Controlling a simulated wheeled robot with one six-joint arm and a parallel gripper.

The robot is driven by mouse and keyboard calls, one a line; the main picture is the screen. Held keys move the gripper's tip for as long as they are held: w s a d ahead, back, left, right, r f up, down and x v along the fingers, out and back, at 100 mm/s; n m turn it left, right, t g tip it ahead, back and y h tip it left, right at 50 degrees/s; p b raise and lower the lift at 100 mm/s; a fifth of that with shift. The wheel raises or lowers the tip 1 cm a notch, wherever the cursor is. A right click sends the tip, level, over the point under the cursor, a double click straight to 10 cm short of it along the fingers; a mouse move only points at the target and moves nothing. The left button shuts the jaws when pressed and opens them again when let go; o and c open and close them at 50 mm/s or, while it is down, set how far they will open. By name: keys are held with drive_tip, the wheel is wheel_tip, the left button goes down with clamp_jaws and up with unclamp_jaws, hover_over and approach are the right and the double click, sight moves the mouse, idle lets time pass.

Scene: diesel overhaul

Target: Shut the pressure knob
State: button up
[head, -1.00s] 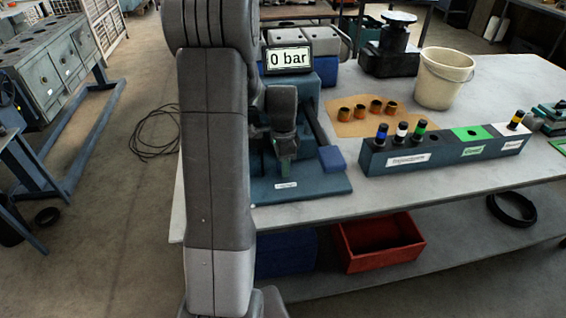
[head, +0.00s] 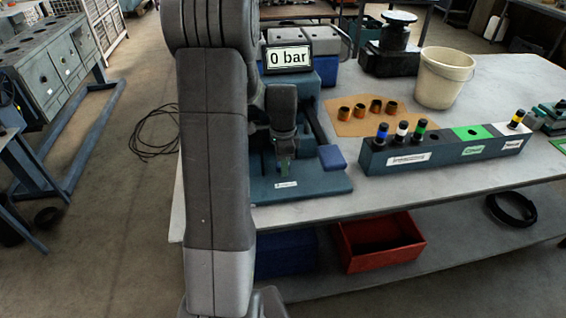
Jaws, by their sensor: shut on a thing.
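The blue-green test stand (head: 325,184) is at the near left of the bench, with a blue-ended lever (head: 332,158) on its right side. Its display (head: 288,58) reads 0 bar. My gripper (head: 284,160) points down over the stand, left of the lever, and is shut on the pressure knob. The knob itself is mostly hidden by my wrist and fingers, so its angle cannot be read. My arm covers the left part of the stand.
A blue rack (head: 448,150) with several banded injectors stands to the right. A white bucket (head: 444,78) stands farther back. A red crate (head: 378,258) is on the lower shelf.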

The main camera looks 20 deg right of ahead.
drive_tip(key=m+b, duration=0.1)
drive_tip(key=m, duration=0.9)
drive_tip(key=shift+m+b, duration=0.4)
drive_tip(key=shift+r, duration=0.1)
idle(0.3)
drive_tip(key=o, duration=1)
wheel_tip(320, 180, up, 14)
drive_tip(key=shift+f+b, duration=0.1)
drive_tip(key=shift+b, duration=0.2)
